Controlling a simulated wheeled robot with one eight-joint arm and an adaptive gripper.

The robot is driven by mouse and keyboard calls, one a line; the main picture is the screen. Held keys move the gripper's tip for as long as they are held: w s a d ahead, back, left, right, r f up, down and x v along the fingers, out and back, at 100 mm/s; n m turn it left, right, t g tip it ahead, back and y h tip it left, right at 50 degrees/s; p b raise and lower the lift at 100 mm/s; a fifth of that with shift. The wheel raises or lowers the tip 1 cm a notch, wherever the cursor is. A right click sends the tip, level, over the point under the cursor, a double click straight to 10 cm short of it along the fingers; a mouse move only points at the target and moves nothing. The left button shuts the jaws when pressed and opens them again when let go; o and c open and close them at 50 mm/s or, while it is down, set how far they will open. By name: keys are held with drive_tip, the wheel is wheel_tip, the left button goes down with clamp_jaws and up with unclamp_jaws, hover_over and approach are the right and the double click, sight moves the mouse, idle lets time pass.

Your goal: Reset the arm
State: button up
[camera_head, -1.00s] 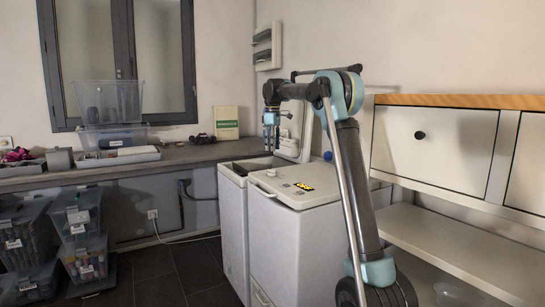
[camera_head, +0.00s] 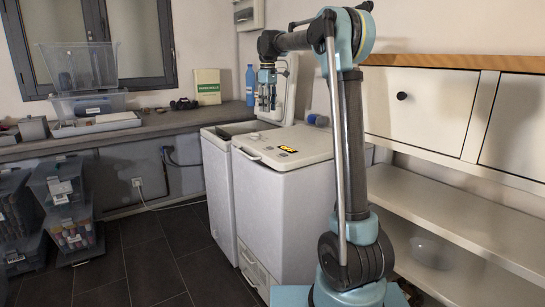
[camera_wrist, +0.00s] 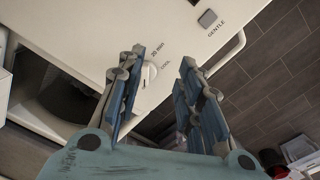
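My gripper (camera_head: 267,98) hangs from my raised, bent arm, pointing down near the open-topped rear toploader (camera_head: 217,150). In the wrist view my gripper (camera_wrist: 162,60) has its two blue fingers well apart, with nothing between them.
A blue bottle (camera_head: 250,85) and a green-and-white box (camera_head: 207,88) stand on the counter (camera_head: 165,128) behind. White drawers (camera_head: 420,115) and shelves (camera_head: 430,205) are close on the right. Stacked clear bins (camera_head: 62,205) stand left. Dark floor (camera_head: 150,260) is free in front.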

drive_tip(key=s+d+f+m, duration=0.35)
drive_tip(key=s+d, duration=0.45)
drive_tip(key=s, duration=0.4)
drive_tip(key=s+d+f+m, duration=0.35)
drive_tip(key=s+d, duration=0.35)
drive_tip(key=s, duration=0.6)
drive_tip(key=s+d+f+m+t, duration=0.1)
drive_tip(key=s+d+f+m, duration=0.1)
drive_tip(key=s+f, duration=0.9)
drive_tip(key=s+d+f+m, duration=0.3)
drive_tip(key=s+d+f, duration=0.1)
drive_tip(key=s+f, duration=0.7)
drive_tip(key=shift+s+d+f+t, duration=0.15)
drive_tip(key=shift+d+f+t, duration=0.25)
drive_tip(key=shift+f, duration=0.15)
